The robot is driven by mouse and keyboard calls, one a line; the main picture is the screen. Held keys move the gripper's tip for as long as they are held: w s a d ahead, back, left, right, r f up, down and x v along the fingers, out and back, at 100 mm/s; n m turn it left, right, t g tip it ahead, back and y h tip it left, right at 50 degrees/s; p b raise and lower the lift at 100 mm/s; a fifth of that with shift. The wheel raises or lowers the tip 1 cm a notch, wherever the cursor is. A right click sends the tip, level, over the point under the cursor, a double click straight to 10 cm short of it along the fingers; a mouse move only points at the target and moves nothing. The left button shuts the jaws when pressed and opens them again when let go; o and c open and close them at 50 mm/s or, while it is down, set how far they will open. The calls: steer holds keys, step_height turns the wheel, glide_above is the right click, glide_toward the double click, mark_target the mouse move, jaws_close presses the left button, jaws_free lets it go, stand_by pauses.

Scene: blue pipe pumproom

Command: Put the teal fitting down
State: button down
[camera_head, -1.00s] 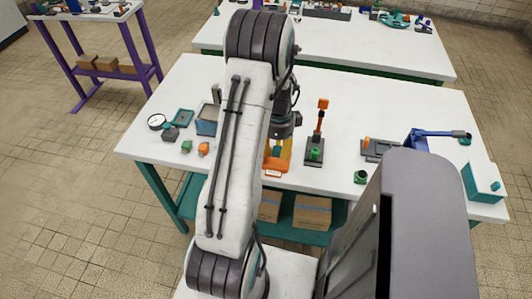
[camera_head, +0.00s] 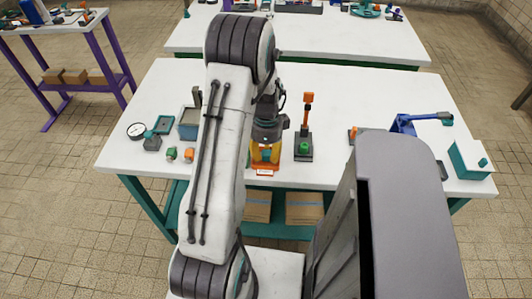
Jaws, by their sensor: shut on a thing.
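My gripper (camera_head: 266,138) points down at the front middle of the white table, partly hidden behind my own arm. It is shut on the small teal fitting (camera_head: 265,155), which shows just below the fingers. The fitting is over or in an orange and yellow holder (camera_head: 264,170) with a white label at the table's front edge. I cannot tell whether the fitting touches the holder.
A black stand with an orange top (camera_head: 306,125) and green part is close right of the gripper. A gauge (camera_head: 136,130), a grey-blue bin (camera_head: 189,123) and small fittings lie left. A blue tool (camera_head: 405,123) and teal-white box (camera_head: 471,160) are right. The table's back middle is clear.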

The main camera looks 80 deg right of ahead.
steer(key=shift+f, duration=0.3)
steer(key=c, duration=1)
jaws_free()
steer(key=shift+r, duration=0.1)
